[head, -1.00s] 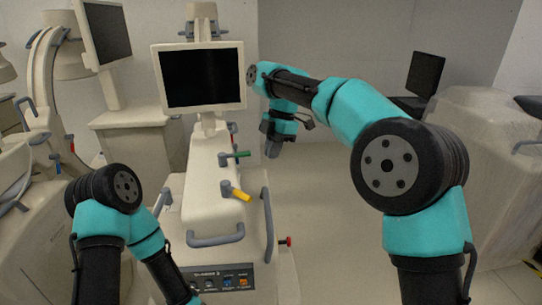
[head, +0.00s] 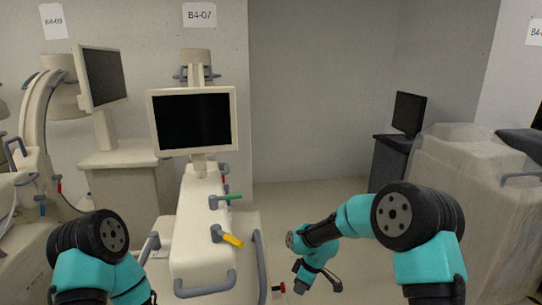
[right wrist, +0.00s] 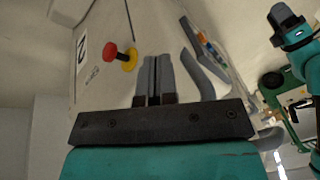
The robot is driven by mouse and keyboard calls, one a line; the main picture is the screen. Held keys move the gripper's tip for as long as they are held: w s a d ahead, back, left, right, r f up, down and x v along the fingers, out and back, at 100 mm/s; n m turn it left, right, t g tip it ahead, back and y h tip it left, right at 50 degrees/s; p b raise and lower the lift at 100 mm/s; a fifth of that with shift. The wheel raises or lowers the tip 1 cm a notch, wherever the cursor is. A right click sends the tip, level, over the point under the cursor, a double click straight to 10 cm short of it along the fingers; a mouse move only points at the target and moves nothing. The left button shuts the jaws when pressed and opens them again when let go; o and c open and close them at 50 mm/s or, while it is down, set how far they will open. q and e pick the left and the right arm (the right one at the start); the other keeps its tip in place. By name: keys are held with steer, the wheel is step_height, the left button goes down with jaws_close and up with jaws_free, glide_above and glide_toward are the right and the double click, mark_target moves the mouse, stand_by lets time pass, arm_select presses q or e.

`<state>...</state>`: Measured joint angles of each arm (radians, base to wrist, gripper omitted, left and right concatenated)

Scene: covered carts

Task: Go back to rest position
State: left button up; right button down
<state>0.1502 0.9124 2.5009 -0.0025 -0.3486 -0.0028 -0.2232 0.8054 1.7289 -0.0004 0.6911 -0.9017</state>
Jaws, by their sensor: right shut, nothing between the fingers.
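My right gripper (head: 301,282) hangs low in the head view, right of the central white cart (head: 205,225) and apart from it. In the right wrist view its two grey fingers (right wrist: 155,78) are together and empty, with the cart's side beyond them. A red and yellow knob (right wrist: 120,57) on the cart shows left of the fingers; its red part also shows in the head view (head: 280,287). My left arm is folded at the lower left of the head view, and its gripper is out of the picture.
The cart carries a monitor (head: 191,120), a green handle (head: 231,197), a yellow handle (head: 232,240) and grey rails. Another machine stands at the left. A plastic-covered cart (head: 460,190) stands at the right. The floor (head: 300,205) between is open.

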steer(key=s+d+f+m, duration=0.4)
steer(key=s+f+m, duration=0.1)
steer(key=s, duration=0.3)
steer(key=s+d+f+m+t, duration=0.1)
steer(key=s+d+f+m, duration=0.3)
steer(key=s+f, duration=0.3)
steer(key=s+d+f+m, duration=0.5)
steer(key=s+f, duration=0.1)
steer(key=s, duration=0.5)
steer(key=shift+s+f+m+t, duration=0.15)
steer(key=shift+m+t, duration=0.25)
